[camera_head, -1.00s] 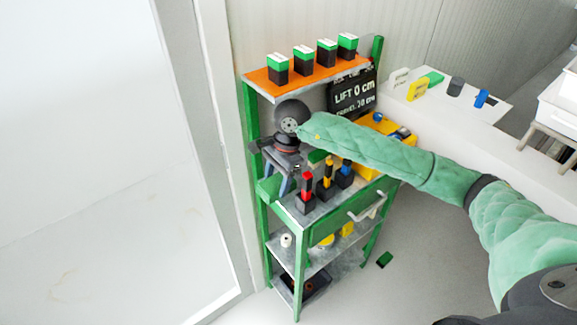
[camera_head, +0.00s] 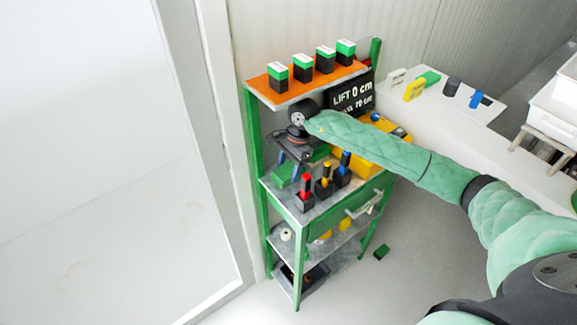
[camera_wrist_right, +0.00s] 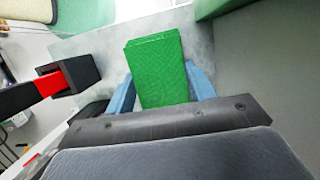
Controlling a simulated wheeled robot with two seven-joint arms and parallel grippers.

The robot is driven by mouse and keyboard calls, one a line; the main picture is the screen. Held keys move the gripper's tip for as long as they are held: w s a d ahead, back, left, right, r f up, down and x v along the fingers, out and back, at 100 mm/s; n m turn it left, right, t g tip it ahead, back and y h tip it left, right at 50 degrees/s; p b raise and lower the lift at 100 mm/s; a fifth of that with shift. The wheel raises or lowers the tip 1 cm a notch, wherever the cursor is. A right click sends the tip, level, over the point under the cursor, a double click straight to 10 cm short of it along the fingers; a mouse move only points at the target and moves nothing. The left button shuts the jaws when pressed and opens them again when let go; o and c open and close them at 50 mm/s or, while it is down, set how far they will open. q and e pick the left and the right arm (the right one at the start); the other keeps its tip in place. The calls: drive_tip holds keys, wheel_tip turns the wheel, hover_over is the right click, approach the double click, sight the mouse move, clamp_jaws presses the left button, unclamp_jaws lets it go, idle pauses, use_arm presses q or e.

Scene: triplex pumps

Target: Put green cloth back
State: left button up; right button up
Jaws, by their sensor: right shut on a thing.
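A green cloth (camera_wrist_right: 158,72), folded into a flat block, sits between the two blue fingers of my right gripper (camera_wrist_right: 160,92) in the right wrist view. In the head view my right gripper (camera_head: 291,163) points down over the left part of the middle shelf (camera_head: 320,196), and the cloth (camera_head: 283,174) shows at its fingers. The gripper is shut on the cloth. I cannot tell whether the cloth touches the shelf surface. My left gripper is out of view.
Black holders with red (camera_head: 305,190), yellow (camera_head: 325,178) and blue (camera_head: 344,168) handles stand right of the gripper. The orange shelf (camera_head: 268,88) with several green-black boxes is above. A small green piece (camera_head: 380,252) lies on the floor. A white table (camera_head: 430,105) is at right.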

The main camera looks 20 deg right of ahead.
drive_tip(key=shift+f, duration=0.35)
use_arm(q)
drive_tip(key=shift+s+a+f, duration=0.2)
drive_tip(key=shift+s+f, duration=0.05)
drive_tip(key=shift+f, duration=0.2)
use_arm(e)
drive_tip(key=shift+f, duration=0.1)
drive_tip(key=o, duration=1)
drive_tip(key=shift+c, duration=0.2)
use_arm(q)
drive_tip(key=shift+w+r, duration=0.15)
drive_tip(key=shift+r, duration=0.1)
